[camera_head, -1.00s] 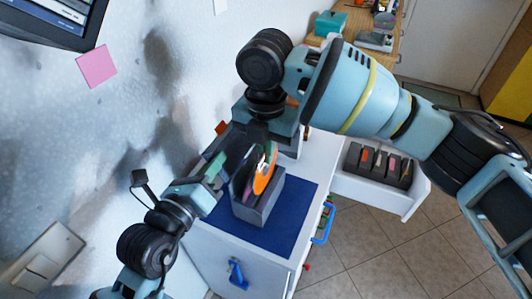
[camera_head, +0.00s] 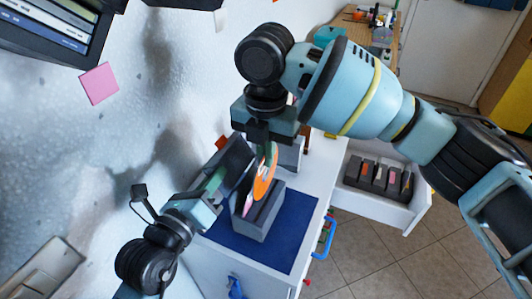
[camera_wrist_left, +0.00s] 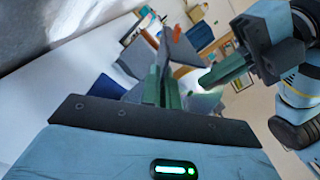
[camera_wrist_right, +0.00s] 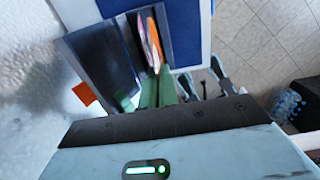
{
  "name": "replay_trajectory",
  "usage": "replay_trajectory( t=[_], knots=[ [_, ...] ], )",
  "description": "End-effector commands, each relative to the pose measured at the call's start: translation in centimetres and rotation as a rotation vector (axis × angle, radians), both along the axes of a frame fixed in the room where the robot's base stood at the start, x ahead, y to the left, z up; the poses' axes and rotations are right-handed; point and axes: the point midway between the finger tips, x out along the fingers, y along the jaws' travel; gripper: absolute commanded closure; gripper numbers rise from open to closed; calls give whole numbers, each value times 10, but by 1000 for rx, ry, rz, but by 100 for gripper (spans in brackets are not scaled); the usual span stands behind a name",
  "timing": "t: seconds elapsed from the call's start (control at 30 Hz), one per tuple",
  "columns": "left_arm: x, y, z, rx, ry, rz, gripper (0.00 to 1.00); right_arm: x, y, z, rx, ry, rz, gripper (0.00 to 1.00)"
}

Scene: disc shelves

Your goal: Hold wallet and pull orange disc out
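A dark wallet (camera_head: 234,163) is open above a grey holder (camera_head: 262,218) on a blue mat (camera_head: 287,250). The orange disc (camera_head: 265,180) stands on edge beside the wallet's dark panel, with a pinkish disc (camera_head: 247,203) next to it. The disc's edge also shows in the right wrist view (camera_wrist_right: 154,36). My right gripper (camera_head: 267,146) comes from above, and its green fingers are closed at the orange disc's edge. My left gripper (camera_head: 216,182) is at the wallet's left side, its fingers closed on the dark panel, which shows in the left wrist view (camera_wrist_left: 180,48). The discs' lower parts are hidden.
The white cabinet (camera_head: 315,185) carries the mat close to the wall. An open drawer (camera_head: 385,205) with several dark slots juts out at the right. A pink note (camera_head: 99,83) is on the wall. A wooden table (camera_head: 345,28) stands farther back.

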Motion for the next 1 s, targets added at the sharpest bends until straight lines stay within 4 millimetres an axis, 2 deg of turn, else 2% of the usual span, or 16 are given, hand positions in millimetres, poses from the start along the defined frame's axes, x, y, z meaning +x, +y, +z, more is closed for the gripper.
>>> replay_trajectory(
  t=[0.07,0.1,0.27,0.63,1.0],
  knots=[
    [0,0,0,0,-1,1,100,0,0,0,0,0,0,100],
    [0,0,0,0,-1,1,93,0,0,0,0,0,0,100],
    [0,0,0,0,0,0,72,0,0,0,0,-1,0,100],
    [-4,2,0,0,1,1,72,0,0,0,0,-1,0,100],
    [-50,23,0,0,2,0,72,0,0,0,0,-1,0,100]
  ],
)
